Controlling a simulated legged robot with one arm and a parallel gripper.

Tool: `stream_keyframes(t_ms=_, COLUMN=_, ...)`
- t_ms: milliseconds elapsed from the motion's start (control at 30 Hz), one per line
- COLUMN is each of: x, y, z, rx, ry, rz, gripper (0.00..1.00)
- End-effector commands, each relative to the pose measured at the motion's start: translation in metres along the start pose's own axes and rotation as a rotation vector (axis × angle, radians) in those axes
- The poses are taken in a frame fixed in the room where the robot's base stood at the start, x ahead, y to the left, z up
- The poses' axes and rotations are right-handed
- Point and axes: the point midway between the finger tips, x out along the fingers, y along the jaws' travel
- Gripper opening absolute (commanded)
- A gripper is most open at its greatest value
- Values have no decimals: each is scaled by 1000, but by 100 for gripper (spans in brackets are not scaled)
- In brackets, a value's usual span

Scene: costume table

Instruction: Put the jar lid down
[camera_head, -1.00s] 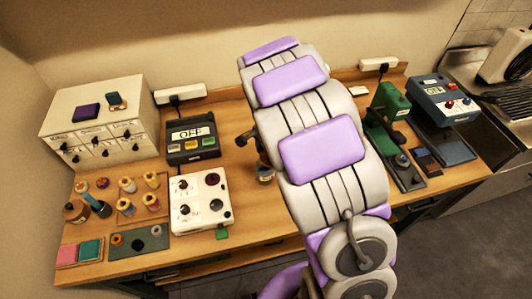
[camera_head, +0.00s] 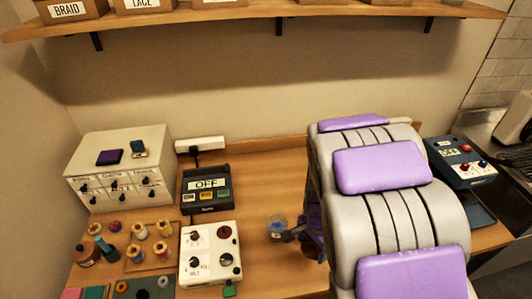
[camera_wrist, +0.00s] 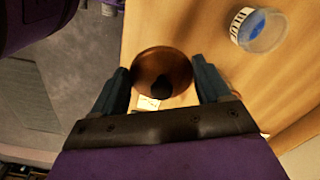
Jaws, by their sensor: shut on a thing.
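The jar lid (camera_wrist: 163,68) is a round, brown, shallow disc with a dark spot in its middle. In the wrist view it sits between the two dark fingers of my gripper (camera_wrist: 163,85), which is shut on it. A clear jar with blue contents (camera_wrist: 259,28) stands on the wooden table at upper right of that view, apart from the lid. The jar also shows in the head view (camera_head: 277,227), just left of my gripper (camera_head: 290,236).
The wooden table (camera_head: 262,188) has bare room behind the jar. A white control box (camera_head: 210,252) and a black box reading OFF (camera_head: 206,188) stand to the left. A blue device (camera_head: 460,162) is at right. A shelf (camera_head: 250,13) with labelled boxes hangs above.

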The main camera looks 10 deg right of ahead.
Motion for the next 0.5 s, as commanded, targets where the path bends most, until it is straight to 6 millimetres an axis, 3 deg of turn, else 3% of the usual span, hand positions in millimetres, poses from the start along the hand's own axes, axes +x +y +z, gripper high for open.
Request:
stream_keyframes(t_ms=267, x=0, y=-14, z=-6, rx=-84, ry=1, rz=1, gripper=37)
stream_keyframes(t_ms=500, x=-7, y=-75, z=-22, rx=-440, ry=7, rz=-2, gripper=37)
